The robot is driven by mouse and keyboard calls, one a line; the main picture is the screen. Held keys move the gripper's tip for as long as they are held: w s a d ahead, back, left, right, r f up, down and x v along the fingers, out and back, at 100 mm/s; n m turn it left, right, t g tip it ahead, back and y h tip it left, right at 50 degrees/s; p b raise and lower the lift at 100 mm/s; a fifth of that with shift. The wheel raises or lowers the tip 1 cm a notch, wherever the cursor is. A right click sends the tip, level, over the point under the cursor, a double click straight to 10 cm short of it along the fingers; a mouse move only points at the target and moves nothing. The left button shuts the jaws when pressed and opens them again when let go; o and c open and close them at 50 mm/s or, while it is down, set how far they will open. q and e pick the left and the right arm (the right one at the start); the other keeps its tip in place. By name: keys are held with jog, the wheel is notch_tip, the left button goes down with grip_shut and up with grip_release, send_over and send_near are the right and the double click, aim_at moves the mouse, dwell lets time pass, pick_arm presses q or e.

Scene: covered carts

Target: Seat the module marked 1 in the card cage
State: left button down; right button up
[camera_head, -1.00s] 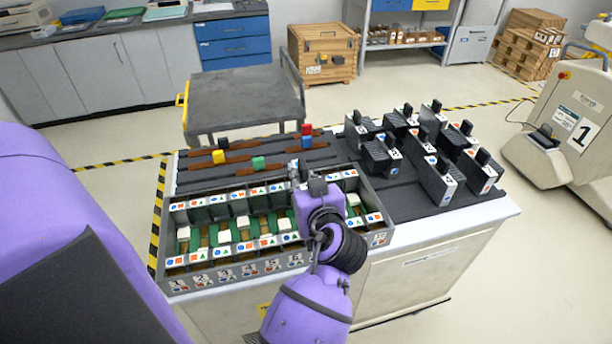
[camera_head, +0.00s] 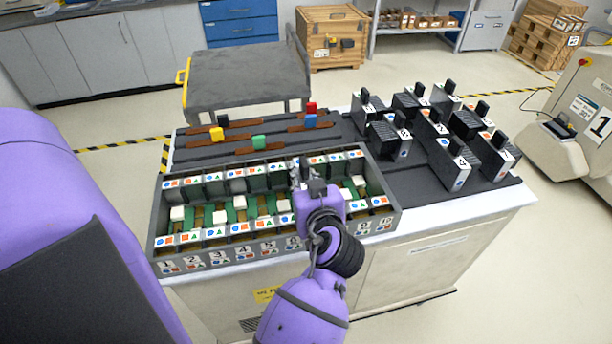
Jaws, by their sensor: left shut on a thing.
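The card cage (camera_head: 397,216) is a long grey open box on the cart, with numbered slots along its front and white blocks and green strips inside. My left gripper (camera_head: 303,172) is over the cage, right of its middle. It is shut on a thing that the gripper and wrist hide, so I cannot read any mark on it. Several black modules (camera_head: 446,160) with handles and white numbered labels stand on the dark right part of the cart top. One label reads 4. I cannot pick out a label reading 1. My right gripper is not in view.
A grey trolley (camera_head: 245,78) stands behind the cart. A beige machine (camera_head: 580,105) is at right.

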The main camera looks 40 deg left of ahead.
pick_arm(q)
jog(key=shift+s+f+b, duration=0.15)
jog(key=shift+f+b, duration=0.25)
jog(key=shift+f, duration=0.4)
dwell(0.7)
jog(key=c, duration=1.4)
grip_release()
jog(key=shift+d+f, duration=0.1)
jog(key=shift+o, duration=0.2)
jog(key=shift+f, duration=0.1)
jog(key=r, duration=1.1)
jog(key=shift+w+d+r, duration=0.15)
jog(key=shift+w+r, duration=0.1)
jog(key=shift+r, duration=0.1)
